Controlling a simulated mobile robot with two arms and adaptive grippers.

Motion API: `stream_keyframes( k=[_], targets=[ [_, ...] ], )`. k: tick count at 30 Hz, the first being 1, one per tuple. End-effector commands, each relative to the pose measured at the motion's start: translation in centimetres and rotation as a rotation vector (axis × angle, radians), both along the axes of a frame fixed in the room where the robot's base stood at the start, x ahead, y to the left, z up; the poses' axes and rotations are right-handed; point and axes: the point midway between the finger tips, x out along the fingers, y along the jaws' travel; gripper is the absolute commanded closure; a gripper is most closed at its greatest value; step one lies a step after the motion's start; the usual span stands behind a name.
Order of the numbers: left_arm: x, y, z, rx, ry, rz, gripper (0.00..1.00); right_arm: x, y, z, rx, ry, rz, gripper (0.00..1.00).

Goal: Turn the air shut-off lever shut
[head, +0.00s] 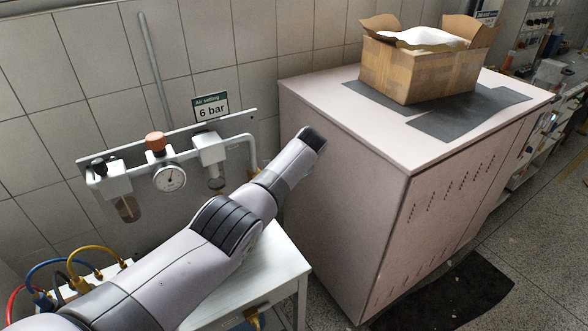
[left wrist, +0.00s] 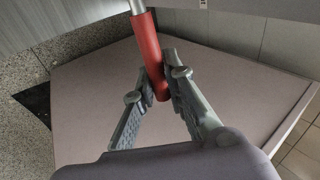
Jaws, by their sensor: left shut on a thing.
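The air shut-off lever (left wrist: 149,45) shows in the left wrist view as a red grip on a pale metal rod coming in from the top edge. My left gripper (left wrist: 157,72) is shut on the lower part of the red grip, with one finger on each side. In the head view my left arm reaches from the lower left towards the wall and cabinet. The gripper and the lever are hidden there. My right gripper is in neither view.
A wall-mounted air unit with a gauge (head: 169,178) and an orange knob (head: 155,141) stands left of the arm, under a "6 bar" sign (head: 211,106). A pale cabinet (head: 345,190) bears an open cardboard box (head: 415,75). A white table (head: 285,262) lies under the arm.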

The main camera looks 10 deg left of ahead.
Motion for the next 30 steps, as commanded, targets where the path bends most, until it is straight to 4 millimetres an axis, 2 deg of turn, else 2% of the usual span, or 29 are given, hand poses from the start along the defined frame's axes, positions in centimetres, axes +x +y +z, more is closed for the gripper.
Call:
stream_keyframes(
  k=[1, 8, 23, 24, 27, 30],
  targets=[
    [-0.4, -0.2, -0.6, 0.013, 0.02, -0.005, 1.0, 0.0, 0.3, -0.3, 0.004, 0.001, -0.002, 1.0],
    [-1.3, -0.1, -1.2, 0.058, 0.066, -0.004, 1.0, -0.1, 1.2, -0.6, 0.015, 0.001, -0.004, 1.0],
    [-1.6, -0.1, -1.5, 0.067, 0.08, -0.003, 1.0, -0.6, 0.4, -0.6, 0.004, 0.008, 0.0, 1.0],
    [-1.6, -0.1, -1.5, 0.067, 0.08, -0.003, 0.86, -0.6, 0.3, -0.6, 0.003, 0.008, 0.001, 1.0],
    [-1.6, -0.1, -1.5, 0.068, 0.08, -0.003, 0.79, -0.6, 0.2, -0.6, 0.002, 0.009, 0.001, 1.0],
    [-1.5, 0.0, -1.4, 0.068, 0.078, -0.002, 0.79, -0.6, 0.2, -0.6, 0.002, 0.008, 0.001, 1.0]
  ],
)
